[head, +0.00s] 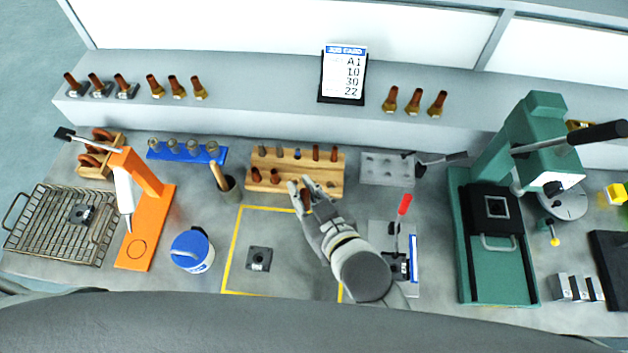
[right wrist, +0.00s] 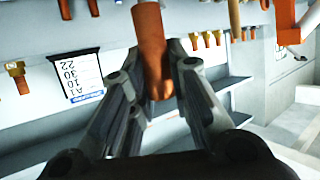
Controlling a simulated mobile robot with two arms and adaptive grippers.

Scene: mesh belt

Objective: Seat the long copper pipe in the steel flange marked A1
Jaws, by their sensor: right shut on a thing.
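My right gripper (head: 308,190) is shut on a copper pipe (right wrist: 153,55), held above the bench in front of the wooden rack. In the right wrist view the pipe stands between the two fingers (right wrist: 155,80); in the head view only a small part shows. A dark square steel flange (head: 258,259) lies inside the yellow-taped square, left of and nearer than the gripper. Another dark flange (head: 82,214) lies on the wire mesh tray. I cannot read a mark on either. My left gripper is not in view.
The wooden rack (head: 328,178) holds several copper pieces. A blue-lidded tub (head: 192,251) and orange stand (head: 134,253) are left of the taped square. A red-handled clamp (head: 404,205) and green press (head: 484,280) are right. A job card (head: 344,75) reads A1, 10, 30, 22.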

